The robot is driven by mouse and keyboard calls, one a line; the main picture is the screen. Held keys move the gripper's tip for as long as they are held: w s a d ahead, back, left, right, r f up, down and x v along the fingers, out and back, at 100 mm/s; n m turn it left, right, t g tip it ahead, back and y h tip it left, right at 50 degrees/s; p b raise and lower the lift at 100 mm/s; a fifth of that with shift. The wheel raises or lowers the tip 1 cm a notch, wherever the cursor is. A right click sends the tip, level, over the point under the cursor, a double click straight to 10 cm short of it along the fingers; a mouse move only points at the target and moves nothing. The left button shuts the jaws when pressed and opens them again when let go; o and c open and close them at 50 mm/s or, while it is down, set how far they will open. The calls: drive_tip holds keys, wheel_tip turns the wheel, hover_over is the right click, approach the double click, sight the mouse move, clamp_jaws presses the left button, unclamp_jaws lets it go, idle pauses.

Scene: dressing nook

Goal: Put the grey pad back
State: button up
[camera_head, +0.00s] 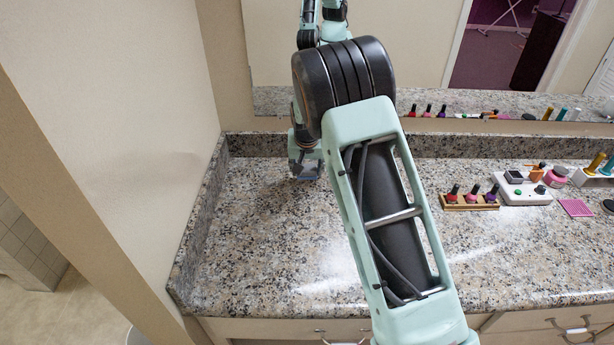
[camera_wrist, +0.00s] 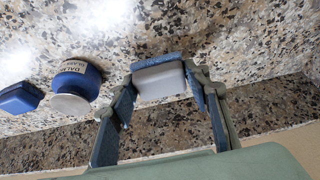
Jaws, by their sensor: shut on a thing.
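My gripper (camera_wrist: 165,92) is shut on the grey pad (camera_wrist: 160,80), a small block with a whitish-grey face and a blue-grey edge, held between its two blue-lined fingers. In the head view my gripper (camera_head: 305,170) is low over the back left of the granite counter (camera_head: 260,250), close to the backsplash. The pad cannot be made out there. Whether the pad touches the counter I cannot tell.
In the wrist view a blue labelled jar (camera_wrist: 75,85) and a blue box (camera_wrist: 20,98) are beside the pad. At right are a wooden bottle rack (camera_head: 470,202), a white holder (camera_head: 535,196) and a pink pad (camera_head: 575,207). The front left counter is clear.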

sight(307, 175)
drive_tip(key=shift+s+f, duration=0.1)
drive_tip(key=shift+f, duration=1.3)
drive_tip(key=shift+f, duration=0.2)
drive_tip(key=o, duration=1.2)
drive_tip(key=shift+r, duration=0.1)
drive_tip(key=shift+s+r, duration=0.1)
drive_tip(key=shift+r, duration=0.4)
drive_tip(key=v, duration=1.1)
drive_tip(key=shift+s+r, duration=0.1)
